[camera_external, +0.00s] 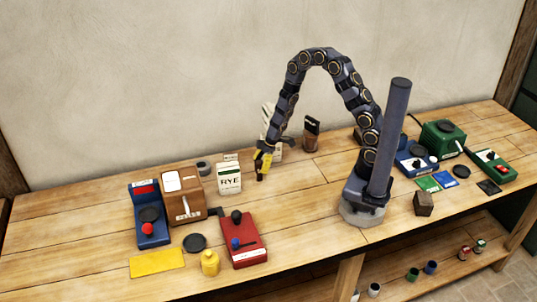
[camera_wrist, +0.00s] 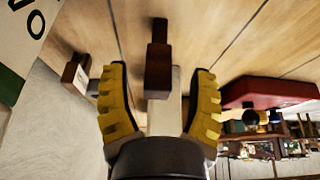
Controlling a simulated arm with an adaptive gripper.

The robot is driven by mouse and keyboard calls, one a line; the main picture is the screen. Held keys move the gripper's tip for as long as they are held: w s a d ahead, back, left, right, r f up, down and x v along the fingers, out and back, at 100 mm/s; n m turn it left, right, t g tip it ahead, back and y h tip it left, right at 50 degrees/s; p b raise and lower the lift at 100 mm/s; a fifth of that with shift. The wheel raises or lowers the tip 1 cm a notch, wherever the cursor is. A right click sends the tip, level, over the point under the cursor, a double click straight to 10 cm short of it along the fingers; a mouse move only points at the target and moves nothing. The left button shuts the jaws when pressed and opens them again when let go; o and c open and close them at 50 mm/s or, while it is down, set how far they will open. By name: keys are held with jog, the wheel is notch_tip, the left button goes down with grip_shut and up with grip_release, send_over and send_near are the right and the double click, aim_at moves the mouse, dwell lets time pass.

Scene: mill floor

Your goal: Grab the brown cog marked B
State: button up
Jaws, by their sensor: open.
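No part that I can clearly make out as a cog, and no letter B, shows in either view. My gripper (camera_external: 263,161) points down over the middle of the table, and its yellow fingers also show in the wrist view (camera_wrist: 160,95). The fingers are apart. A dark brown bar-like piece (camera_wrist: 158,60) with a pale part below it lies between the fingers in the wrist view, with gaps on both sides. A small brown piece (camera_external: 260,177) shows under the fingertips in the external view. A second brown piece (camera_wrist: 75,73) lies left of the fingers.
A white RYE box (camera_external: 229,178) and a brown machine (camera_external: 180,194) stand left of my gripper. A red device (camera_external: 243,240) lies in front; a red body also shows at right in the wrist view (camera_wrist: 268,91). A brown bag (camera_external: 311,140) stands behind.

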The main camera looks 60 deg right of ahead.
aim_at(257, 171)
jog(key=shift+x, duration=1.55)
jog(key=shift+w+d, duration=0.1)
grip_shut()
